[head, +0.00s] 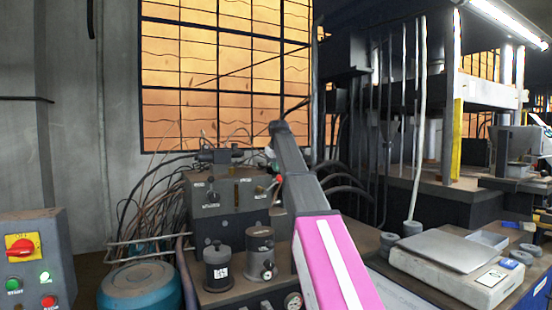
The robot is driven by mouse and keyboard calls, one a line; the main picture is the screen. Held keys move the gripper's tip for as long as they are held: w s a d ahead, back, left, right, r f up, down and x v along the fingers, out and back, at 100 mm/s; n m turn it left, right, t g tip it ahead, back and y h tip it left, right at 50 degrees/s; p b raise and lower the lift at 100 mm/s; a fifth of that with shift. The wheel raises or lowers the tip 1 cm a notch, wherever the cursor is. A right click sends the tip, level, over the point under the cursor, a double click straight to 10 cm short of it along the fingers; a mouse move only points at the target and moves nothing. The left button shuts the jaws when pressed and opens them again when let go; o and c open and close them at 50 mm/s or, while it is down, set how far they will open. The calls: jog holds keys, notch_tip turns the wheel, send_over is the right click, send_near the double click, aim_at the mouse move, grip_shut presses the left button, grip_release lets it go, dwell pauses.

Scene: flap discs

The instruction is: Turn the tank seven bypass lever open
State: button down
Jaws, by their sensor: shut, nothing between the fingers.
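A grey control box (229,192) stands on the bench left of my arm, with small label plates that are too small to read. A short dark lever (211,194) shows at the left of its face. A small red piece (279,179) shows at its right edge, close against my arm; I cannot tell whether it is a lever grip. My gripper (272,166) is mostly hidden behind my grey arm link, by the box's right end. It is shut and empty. I cannot make out its fingertips or whether it touches a lever.
Two dark cylinders (217,269) stand in front of the box. A blue round tank (140,287) and a switch panel (33,262) are at the left. Loose cables (150,200) hang behind. A scale (455,252) and grey weights (411,228) are at the right.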

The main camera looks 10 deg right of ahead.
jog(key=shift+w+d+f, duration=0.2)
jog(key=shift+d+f, duration=0.05)
jog(key=shift+f, duration=0.35)
jog(key=shift+w+d+f, duration=0.2)
jog(key=shift+f, duration=0.35)
jog(key=shift+d, duration=0.1)
jog(key=shift+w+d+f+m+g+y, duration=0.15)
jog(key=shift+w+d+f+g+y, duration=0.1)
jog(key=shift+d+f+y, duration=0.35)
jog(key=shift+w+d+f+m+g+y, duration=0.15)
jog(key=shift+d+f+g+y, duration=0.2)
jog(key=shift+y, duration=0.35)
jog(key=shift+w+d+f, duration=0.1)
jog(key=shift+d+f, duration=0.25)
jog(key=shift+f, duration=0.25)
jog(key=shift+w+d+f, duration=0.1)
jog(key=shift+d+f, duration=0.25)
jog(key=shift+f, duration=0.3)
jog(key=shift+w+d+f, duration=0.1)
jog(key=shift+d+f, duration=0.25)
jog(key=shift+f, duration=0.25)
